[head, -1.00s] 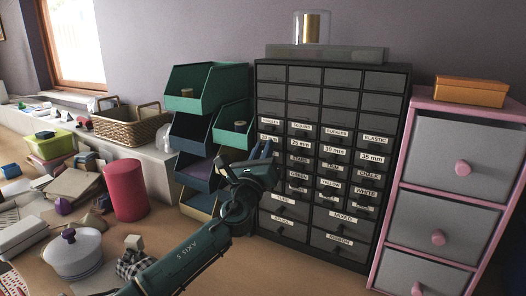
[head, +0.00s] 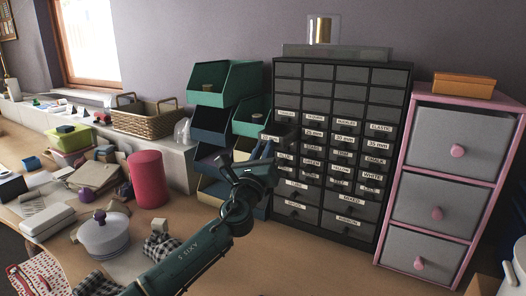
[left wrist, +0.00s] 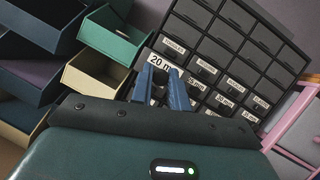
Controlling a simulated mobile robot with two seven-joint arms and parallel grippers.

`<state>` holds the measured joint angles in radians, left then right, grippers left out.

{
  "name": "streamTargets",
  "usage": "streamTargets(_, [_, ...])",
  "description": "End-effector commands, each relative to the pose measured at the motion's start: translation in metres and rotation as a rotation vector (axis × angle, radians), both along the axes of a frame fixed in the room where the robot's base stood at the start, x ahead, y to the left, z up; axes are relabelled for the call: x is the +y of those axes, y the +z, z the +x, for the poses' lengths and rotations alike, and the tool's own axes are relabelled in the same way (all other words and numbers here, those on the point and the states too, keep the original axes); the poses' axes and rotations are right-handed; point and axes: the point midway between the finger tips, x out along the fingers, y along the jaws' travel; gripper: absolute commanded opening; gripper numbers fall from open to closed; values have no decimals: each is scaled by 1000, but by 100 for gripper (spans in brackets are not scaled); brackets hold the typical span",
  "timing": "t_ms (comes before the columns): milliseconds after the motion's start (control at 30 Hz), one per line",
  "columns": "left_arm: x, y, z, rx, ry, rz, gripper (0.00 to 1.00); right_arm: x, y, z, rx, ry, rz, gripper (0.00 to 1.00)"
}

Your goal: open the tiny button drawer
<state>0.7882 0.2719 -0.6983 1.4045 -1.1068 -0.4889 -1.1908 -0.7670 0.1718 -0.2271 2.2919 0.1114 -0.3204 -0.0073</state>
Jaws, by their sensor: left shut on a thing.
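The dark drawer cabinet (head: 342,70) holds several rows of small drawers with white labels. My left gripper (head: 263,148) is at its left column, in the row with millimetre labels. In the left wrist view, its blue fingers (left wrist: 163,82) are shut just below a label reading "20 m…" (left wrist: 160,60). This small drawer appears to stand out from the cabinet front, its label larger and nearer than those beside it. The fingers hide the part they grip, probably its pull. No label in view legibly names tiny buttons. My right gripper is not in view.
Teal and blue stacked bins (head: 222,84) stand close to the left of the cabinet and gripper. A pink chest with grey drawers (head: 396,180) stands to the right. A red cylinder (head: 149,180) and white lidded pot (head: 105,238) are on the table at left.

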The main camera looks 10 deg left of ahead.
Motion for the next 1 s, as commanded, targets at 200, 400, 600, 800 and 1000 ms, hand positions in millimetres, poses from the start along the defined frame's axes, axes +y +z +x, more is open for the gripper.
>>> streamTargets(200, [-2, 0, 0, 0, -3, 1, 31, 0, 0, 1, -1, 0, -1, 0])
streamTargets(400, [-1, 0, 0, 1, -1, 1, 37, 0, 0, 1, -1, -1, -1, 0])
streamTargets(600, [0, -3, -4, 2, 0, 1, 37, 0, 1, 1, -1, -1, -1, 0])
streamTargets(800, [4, -14, -32, 3, -2, 2, 37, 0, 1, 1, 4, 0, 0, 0])
streamTargets(1000, [9, -31, -76, 2, -2, 1, 37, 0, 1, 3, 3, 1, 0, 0])
